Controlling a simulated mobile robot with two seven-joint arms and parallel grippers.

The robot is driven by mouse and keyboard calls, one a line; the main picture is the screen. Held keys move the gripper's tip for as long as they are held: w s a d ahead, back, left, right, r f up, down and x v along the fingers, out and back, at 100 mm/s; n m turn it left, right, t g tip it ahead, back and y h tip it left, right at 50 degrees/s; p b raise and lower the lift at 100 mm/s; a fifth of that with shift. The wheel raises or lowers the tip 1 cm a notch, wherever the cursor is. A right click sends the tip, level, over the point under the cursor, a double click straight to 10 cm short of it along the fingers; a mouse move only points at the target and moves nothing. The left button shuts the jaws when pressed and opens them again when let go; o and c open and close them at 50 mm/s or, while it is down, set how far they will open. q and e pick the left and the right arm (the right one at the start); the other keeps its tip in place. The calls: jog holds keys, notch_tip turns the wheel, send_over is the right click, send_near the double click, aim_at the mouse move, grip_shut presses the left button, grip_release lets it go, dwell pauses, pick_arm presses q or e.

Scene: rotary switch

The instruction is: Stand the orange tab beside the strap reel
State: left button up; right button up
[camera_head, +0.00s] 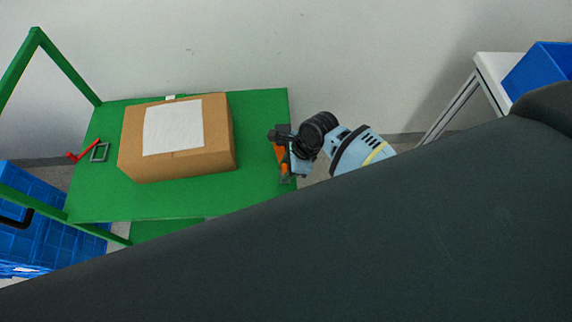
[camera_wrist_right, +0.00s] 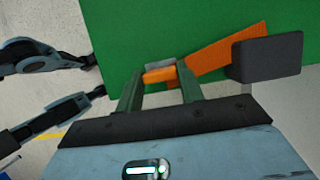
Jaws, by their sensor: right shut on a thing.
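The orange tab (camera_head: 284,168) is a long, flat orange piece at the right edge of the green table. It also shows in the right wrist view (camera_wrist_right: 225,54), lying slantwise over the green top with its lower end between my fingers. My right gripper (camera_wrist_right: 160,73) is shut on that end, beside a small grey piece. In the head view my right gripper (camera_head: 290,170) is small and partly hidden by its own wrist. A dark block (camera_wrist_right: 267,58) is at the tab's far end; I cannot tell whether it is the strap reel.
A cardboard box (camera_head: 220,165) with a white sheet covers much of the green table (camera_head: 262,115). A red handle (camera_head: 84,150) is at the left. Blue crates (camera_head: 30,235) stand at lower left, and a white table (camera_head: 495,65) bears a blue bin (camera_head: 540,70).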

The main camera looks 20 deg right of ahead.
pick_arm(q)
jog(key=shift+w+r, duration=0.1)
jog(key=shift+w, duration=0.05)
pick_arm(e)
jog(key=shift+w+r, duration=0.1)
jog(key=shift+r, duration=0.05)
jog(key=o, duration=1)
pick_arm(q)
jog(key=shift+t, duration=0.4)
jog(key=r+p, duration=0.1)
jog(key=w+r+p, duration=0.2)
jog(key=shift+a+r, duration=0.15)
jog(key=shift+r, duration=0.2)
pick_arm(e)
jog(key=v, duration=1.2)
